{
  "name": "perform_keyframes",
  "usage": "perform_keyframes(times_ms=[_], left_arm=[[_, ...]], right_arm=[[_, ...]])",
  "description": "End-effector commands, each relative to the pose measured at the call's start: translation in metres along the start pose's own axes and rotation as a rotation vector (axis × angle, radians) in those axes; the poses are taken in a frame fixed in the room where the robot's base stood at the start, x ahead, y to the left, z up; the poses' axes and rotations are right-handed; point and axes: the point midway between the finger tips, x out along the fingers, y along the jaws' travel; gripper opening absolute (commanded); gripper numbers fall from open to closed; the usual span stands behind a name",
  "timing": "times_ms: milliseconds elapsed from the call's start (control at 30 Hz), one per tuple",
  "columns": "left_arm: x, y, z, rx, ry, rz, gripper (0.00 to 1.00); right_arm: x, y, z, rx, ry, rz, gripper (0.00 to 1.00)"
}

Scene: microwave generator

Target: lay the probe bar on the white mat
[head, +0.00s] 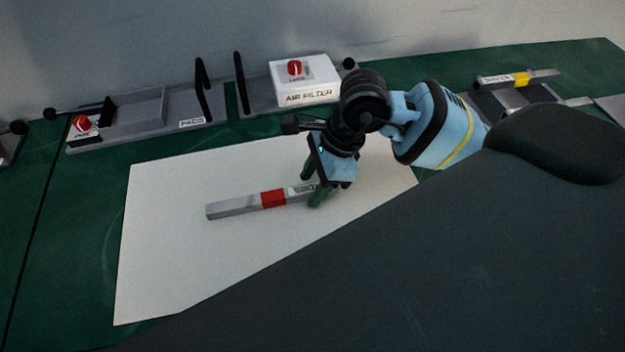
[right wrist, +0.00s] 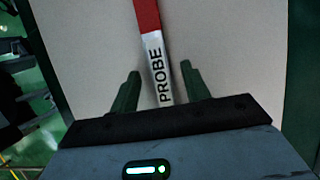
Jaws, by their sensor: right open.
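The probe bar (head: 232,206) is a grey bar with a red band, lying flat on the white mat (head: 170,260) in the head view. In the right wrist view the bar (right wrist: 159,68) shows its red part and the word PROBE. My right gripper (head: 311,192) is at the bar's right end. Its two green fingers stand apart on either side of the bar, with a gap on each side, in the right wrist view (right wrist: 160,88). The gripper is open and holds nothing. My left gripper is not in view.
Behind the mat stand a grey tray marked PADS (head: 185,110) and a white air filter box (head: 305,83) in a holder. The mat's left part is clear.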

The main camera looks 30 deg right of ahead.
Motion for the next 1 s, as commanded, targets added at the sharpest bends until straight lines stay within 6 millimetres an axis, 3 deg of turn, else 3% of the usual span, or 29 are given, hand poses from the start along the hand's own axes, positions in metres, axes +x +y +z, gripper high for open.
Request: perform_keyframes(times_ms=[300, 500, 1000], left_arm=[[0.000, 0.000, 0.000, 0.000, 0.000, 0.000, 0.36], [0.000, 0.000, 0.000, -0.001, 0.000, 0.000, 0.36], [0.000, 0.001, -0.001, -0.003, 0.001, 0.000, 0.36]], right_arm=[[-0.049, -0.001, 0.000, -0.002, -0.001, -0.008, 0.47], [-0.070, -0.001, 0.000, -0.001, -0.001, -0.006, 0.47], [-0.075, 0.000, 0.000, -0.001, -0.001, -0.003, 0.47]])
